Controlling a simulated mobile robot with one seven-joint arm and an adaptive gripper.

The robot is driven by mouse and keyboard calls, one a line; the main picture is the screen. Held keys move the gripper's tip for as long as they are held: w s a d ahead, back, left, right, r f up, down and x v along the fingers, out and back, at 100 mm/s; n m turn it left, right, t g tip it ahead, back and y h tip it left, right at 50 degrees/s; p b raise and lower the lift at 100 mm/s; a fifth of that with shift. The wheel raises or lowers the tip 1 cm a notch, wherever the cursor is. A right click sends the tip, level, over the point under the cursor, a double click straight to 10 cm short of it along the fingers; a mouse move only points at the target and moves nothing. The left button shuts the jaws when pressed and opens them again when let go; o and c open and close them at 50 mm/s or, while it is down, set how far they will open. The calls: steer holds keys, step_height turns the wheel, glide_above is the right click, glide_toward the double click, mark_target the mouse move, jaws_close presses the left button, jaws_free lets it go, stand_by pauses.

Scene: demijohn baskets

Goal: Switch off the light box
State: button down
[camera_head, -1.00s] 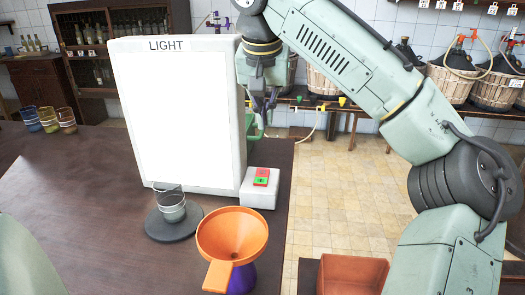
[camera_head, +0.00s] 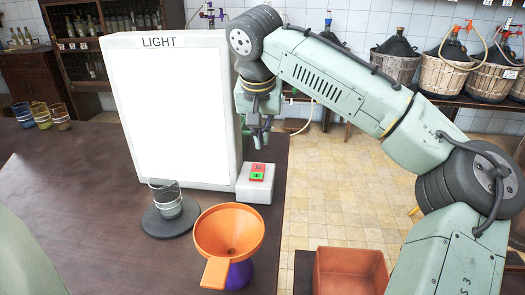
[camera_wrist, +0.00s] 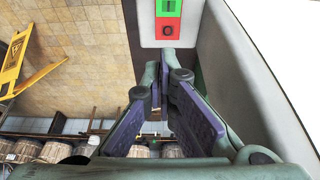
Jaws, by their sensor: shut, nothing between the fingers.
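The light box (camera_head: 108,110) stands on the dark table, and its large white panel (camera_head: 172,110) is lit. A small white switch box (camera_head: 255,187) sits at its right front corner. It carries a red button (camera_head: 257,169) at the back and a green button (camera_head: 256,177) in front. The wrist view shows the green button marked I (camera_wrist: 169,7) and the red button marked O (camera_wrist: 168,29). My gripper (camera_head: 258,145) is shut and empty, beside the light box's right side and behind the switch box. In the wrist view its fingertips (camera_wrist: 160,65) point toward the red button; contact is not visible.
An orange funnel (camera_head: 228,235) and a glass beaker (camera_head: 167,200) on a round dark plate (camera_head: 168,222) stand in front of the light box. An orange bin (camera_head: 350,272) is at the lower right. Wicker-covered demijohns (camera_head: 395,65) line the back bench.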

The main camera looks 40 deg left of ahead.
mark_target(263, 167)
steer(key=x, duration=0.4)
steer(key=p+x, duration=0.1)
steer(key=x, duration=0.1)
steer(key=shift+s+d+f, duration=0.15)
steer(key=shift+s+d, duration=0.05)
steer(key=shift+s, duration=0.1)
steer(key=shift+d, duration=0.1)
